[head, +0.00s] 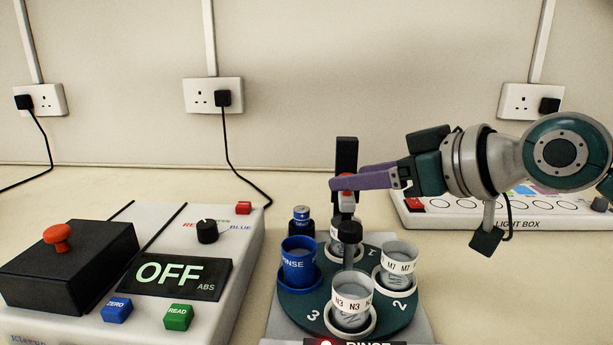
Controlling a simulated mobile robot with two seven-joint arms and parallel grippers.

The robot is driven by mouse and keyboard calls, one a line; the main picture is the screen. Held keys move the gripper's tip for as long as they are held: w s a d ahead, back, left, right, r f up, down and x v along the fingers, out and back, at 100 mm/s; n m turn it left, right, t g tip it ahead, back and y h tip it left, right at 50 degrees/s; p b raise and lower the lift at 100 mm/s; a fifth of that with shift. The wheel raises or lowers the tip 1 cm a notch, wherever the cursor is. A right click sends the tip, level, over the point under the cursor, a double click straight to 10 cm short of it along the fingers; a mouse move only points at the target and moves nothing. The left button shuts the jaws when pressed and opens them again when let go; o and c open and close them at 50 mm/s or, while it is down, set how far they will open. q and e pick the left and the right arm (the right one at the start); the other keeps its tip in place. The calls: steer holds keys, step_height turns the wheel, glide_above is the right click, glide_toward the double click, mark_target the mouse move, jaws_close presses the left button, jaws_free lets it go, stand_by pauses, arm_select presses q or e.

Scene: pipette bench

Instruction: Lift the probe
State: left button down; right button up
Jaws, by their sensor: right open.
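The probe (346,201) appears to be the upright piece with a red and pale top, in front of a black post (347,152) at the back of the turntable stand. Its lower end is partly hidden by the dark centre knob and cups. My right gripper (342,183) reaches in from the right with purple fingers at the probe's top. The fingers are open, and the top shows by their tips. I cannot tell whether they touch it. My left gripper is not in view.
The green turntable (390,318) carries a blue RINSE cup (298,262), an N3 cup (352,306), an M7 cup (398,259) and another behind. A meter reading OFF (172,277) stands left. A light box (437,218) lies under my right arm.

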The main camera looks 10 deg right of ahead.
jaws_close()
stand_by(0.5)
stand_by(1.0)
